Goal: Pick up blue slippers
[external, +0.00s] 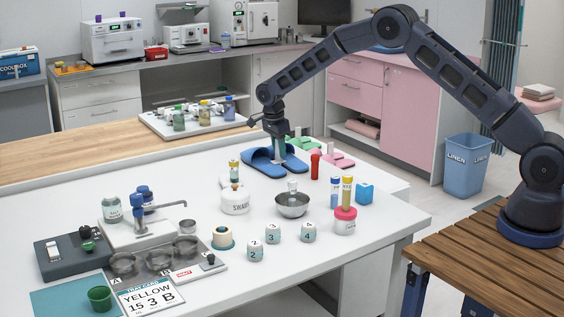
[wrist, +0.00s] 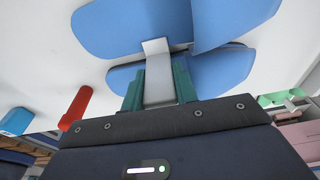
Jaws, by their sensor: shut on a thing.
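The blue slippers (external: 262,165) lie side by side near the far right part of the white table. In the wrist view the blue slippers (wrist: 115,25) fill the upper middle, with a pale grey upright tab between them. My gripper (external: 277,148) points down over them. In the wrist view its green fingers (wrist: 159,82) stand on both sides of the grey tab and are shut on it. The fingers hide part of the slippers. I cannot tell whether the slippers are clear of the table.
Green slippers (external: 303,144) and pink slippers (external: 338,160) lie just right of the blue pair. A red bottle (external: 315,164) stands close by. A steel bowl (external: 292,206) and a swab jar (external: 235,201) are nearer the front. A tray (external: 160,124) of bottles stands behind left.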

